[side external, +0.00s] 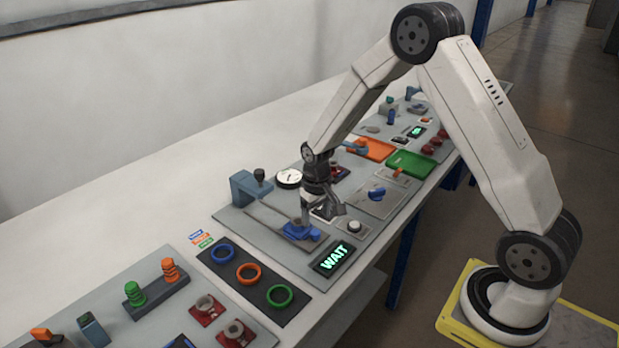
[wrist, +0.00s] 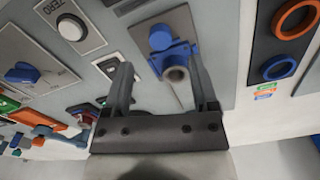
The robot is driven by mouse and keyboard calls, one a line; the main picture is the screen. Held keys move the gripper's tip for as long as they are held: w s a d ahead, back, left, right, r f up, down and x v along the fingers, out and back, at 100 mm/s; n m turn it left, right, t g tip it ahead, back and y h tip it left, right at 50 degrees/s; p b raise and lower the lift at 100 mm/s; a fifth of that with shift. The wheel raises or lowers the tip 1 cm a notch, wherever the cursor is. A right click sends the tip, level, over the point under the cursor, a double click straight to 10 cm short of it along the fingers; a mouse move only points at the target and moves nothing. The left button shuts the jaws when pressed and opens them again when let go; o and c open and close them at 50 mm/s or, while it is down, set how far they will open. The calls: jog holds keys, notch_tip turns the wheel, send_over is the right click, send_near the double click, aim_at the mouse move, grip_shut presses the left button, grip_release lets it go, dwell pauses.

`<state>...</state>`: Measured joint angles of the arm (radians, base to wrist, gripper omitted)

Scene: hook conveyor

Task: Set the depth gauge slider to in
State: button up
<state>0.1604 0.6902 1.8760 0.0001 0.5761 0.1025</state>
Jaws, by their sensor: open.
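The depth gauge slider (side external: 296,231) is a blue block on a flat rail, near the rail's front end in the side view. My gripper (side external: 322,214) is above the slider, pointing down. In the wrist view my gripper (wrist: 162,68) is open, with one finger on each side of the slider and post. I cannot tell whether either finger touches it. No in or out mark is legible.
A blue-grey bracket (side external: 246,189) with a dark knob stands at the rail's far end, near a round dial (side external: 288,178). A display (side external: 334,258) reads WAIT. A round ZERO button (wrist: 71,27) lies beside the rail. Coloured rings (side external: 248,273) lie on a dark panel nearby.

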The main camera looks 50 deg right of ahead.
aim_at(316, 232)
jog(key=shift+f, duration=3.25)
grip_shut()
